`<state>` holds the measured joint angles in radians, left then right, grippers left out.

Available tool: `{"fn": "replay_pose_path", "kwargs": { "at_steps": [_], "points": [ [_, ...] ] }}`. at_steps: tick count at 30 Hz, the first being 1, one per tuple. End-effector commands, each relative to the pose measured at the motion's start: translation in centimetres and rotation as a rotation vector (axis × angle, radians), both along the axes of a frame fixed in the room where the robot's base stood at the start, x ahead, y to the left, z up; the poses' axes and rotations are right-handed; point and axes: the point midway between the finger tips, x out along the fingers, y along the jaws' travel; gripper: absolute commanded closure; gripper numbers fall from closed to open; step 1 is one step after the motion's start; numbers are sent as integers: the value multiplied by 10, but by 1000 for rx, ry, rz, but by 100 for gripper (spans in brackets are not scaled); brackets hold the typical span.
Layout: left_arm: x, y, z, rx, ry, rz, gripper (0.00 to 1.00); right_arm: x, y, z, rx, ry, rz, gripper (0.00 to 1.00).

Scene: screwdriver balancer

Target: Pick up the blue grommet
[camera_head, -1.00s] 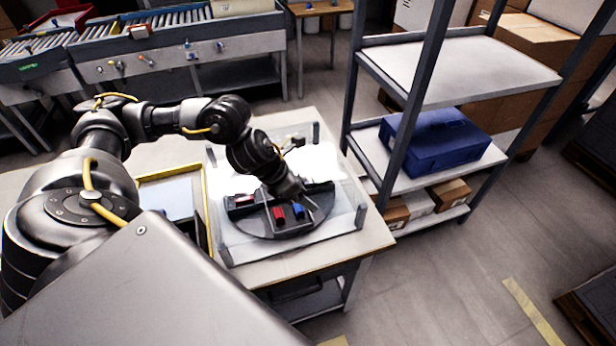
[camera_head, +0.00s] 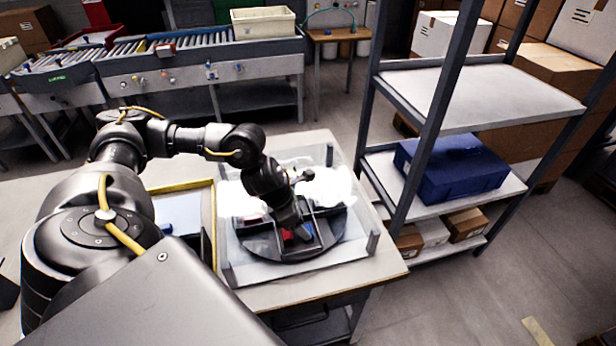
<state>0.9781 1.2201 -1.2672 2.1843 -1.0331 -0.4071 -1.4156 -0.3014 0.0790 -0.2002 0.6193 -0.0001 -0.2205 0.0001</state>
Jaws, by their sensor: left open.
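A blue piece (camera_head: 308,228), which appears to be the grommet, sits in a compartment on a round dark turntable (camera_head: 270,252). A red piece (camera_head: 287,235) lies just left of it. My left gripper (camera_head: 297,228) points down over the turntable, right at the blue and red pieces, and partly covers them. Its jaws are open, but its fingertips are too small and dark to make out. I cannot tell whether it touches the blue piece. My right gripper is not in view.
Clear walls with posts surround the turntable on the table (camera_head: 290,292). A yellow-edged tray (camera_head: 180,215) lies left of it. A shelf rack (camera_head: 480,75) with a blue toolbox (camera_head: 453,168) stands to the right. A roller conveyor (camera_head: 175,50) is behind.

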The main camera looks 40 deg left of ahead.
Motion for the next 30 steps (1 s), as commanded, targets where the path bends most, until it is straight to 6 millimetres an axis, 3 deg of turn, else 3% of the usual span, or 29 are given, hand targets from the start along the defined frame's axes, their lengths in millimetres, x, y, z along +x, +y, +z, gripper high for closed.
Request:
{"fn": "replay_pose_path", "kwargs": {
  "at_steps": [11, 20, 30],
  "points": [
    [14, -12, -42, -1, 3, 1, 35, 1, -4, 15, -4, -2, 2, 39],
    [16, -13, -47, 0, 0, 1, 35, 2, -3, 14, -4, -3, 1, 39],
    [16, -13, -47, 0, 0, 1, 78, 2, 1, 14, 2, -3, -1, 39]
  ]
}}
